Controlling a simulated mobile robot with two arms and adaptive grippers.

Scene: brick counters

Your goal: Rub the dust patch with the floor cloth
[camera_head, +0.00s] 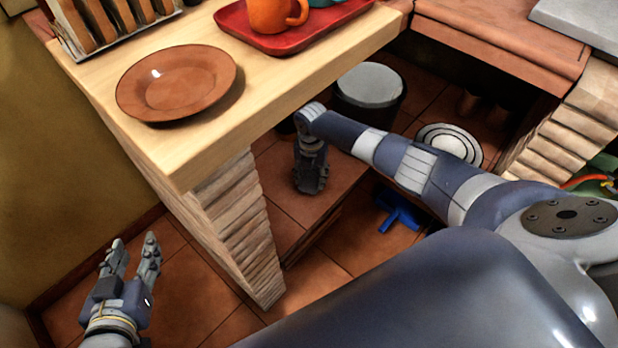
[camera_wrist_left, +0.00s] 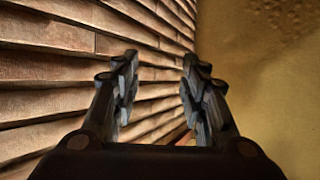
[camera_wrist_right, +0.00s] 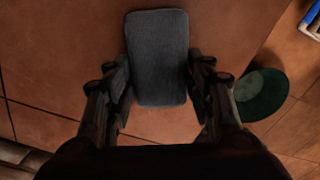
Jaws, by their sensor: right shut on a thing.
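A dark grey pad with rounded corners, which I take for the floor cloth (camera_wrist_right: 158,58), lies between the fingers of my right gripper (camera_wrist_right: 160,95) in the right wrist view. My right gripper is shut on it. In the head view this gripper (camera_head: 310,186) points down under the wooden counter, low over the reddish tiles, and hides the cloth. I cannot tell whether the cloth touches the floor. I cannot make out the dust patch in any view. My left gripper (camera_head: 133,262) is open and empty beside the brick pier; its parted fingers show in the left wrist view (camera_wrist_left: 160,95).
The wooden counter (camera_head: 215,120) on its brick pier (camera_head: 235,225) stands between my arms. A brown plate (camera_head: 175,82) and red tray (camera_head: 295,40) sit on top. Below are a lidded bin (camera_head: 370,85), a white ringed dish (camera_head: 450,142) and a blue object (camera_head: 400,208).

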